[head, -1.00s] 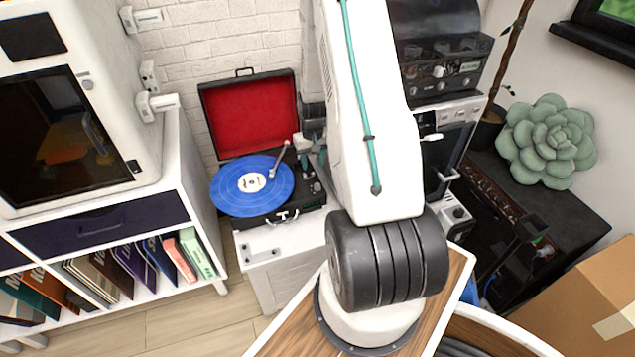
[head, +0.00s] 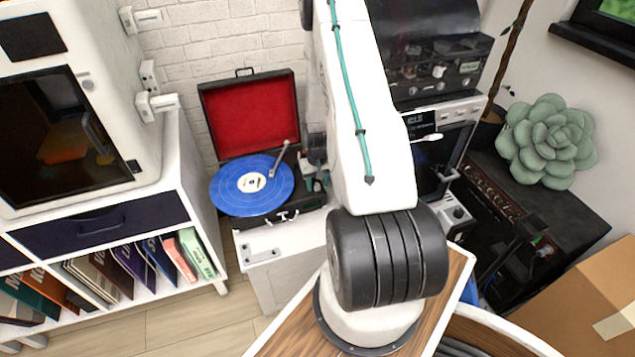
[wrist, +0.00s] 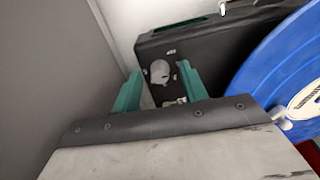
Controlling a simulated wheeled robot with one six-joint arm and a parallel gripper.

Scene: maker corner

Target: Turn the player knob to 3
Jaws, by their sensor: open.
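The record player (head: 262,221) is an open black case with a red-lined lid (head: 251,113) and a blue record (head: 232,199). In the wrist view its dark deck (wrist: 205,50) carries a round pale knob (wrist: 160,72) and smaller pale parts beyond my gripper's edge. My gripper (wrist: 159,69) is open, with its teal fingers on either side of the knob in the picture. I cannot tell whether they touch it. In the head view my gripper (head: 316,184) is at the player's right end, partly behind my arm. The knob's setting is not readable.
The tonearm (head: 279,159) stands beside the record, left of my gripper. A grey surface (wrist: 50,60) fills the left of the wrist view. The player rests on a white cabinet (head: 270,250). Dark machines (head: 435,75) stand to the right of my arm.

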